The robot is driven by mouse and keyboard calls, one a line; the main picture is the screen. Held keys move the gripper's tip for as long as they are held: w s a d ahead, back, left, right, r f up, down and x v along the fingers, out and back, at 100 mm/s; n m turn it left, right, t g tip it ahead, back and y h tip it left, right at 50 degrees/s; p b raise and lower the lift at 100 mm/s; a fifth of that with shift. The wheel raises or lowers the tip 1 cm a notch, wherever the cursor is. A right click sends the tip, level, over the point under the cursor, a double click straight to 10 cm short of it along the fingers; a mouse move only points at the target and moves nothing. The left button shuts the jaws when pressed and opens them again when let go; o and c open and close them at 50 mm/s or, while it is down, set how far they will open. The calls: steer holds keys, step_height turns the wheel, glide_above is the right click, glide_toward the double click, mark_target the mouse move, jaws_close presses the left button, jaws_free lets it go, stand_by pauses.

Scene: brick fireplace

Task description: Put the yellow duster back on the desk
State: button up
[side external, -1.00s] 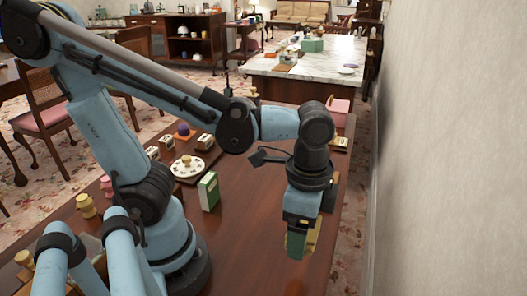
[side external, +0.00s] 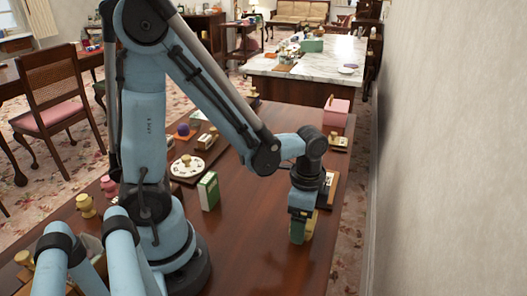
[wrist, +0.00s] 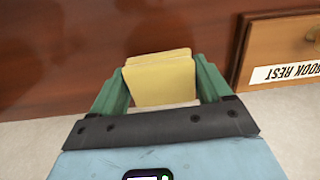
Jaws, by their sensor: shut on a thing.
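The yellow duster (wrist: 160,80) is a pale yellow block between the two green fingers of my gripper (wrist: 159,88) in the wrist view. In the side external view, my gripper (side external: 301,230) points down near the right edge of the brown wooden desk (side external: 262,248). A little of the yellow duster (side external: 311,226) shows beside the fingers there. My gripper is shut on it. The fingertips look low over the desk, but I cannot tell whether the duster touches it.
A wooden book rest (wrist: 290,50) lies right of my gripper in the wrist view. A green-and-white box (side external: 208,191) stands left of it, and a white dial (side external: 187,167) lies further back. A pink box (side external: 336,112) stands at the far end. The desk's front middle is clear.

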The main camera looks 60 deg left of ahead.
steer(key=shift+f, duration=0.7)
steer(key=shift+f, duration=0.1)
steer(key=o, duration=1.1)
step_height(320, 180, up, 12)
steer(key=shift+r, duration=0.1)
steer(key=n+t, duration=0.2)
steer(key=n, duration=0.1)
steer(key=a+r+n+t, duration=0.1)
steer(key=n+t, duration=0.1)
steer(key=n, duration=0.1)
steer(key=a+n+t, duration=0.1)
steer(key=n+t, duration=0.2)
steer(key=shift+w+a+r, duration=0.15)
steer(key=shift+w+r, duration=0.05)
steer(key=shift+r, duration=0.15)
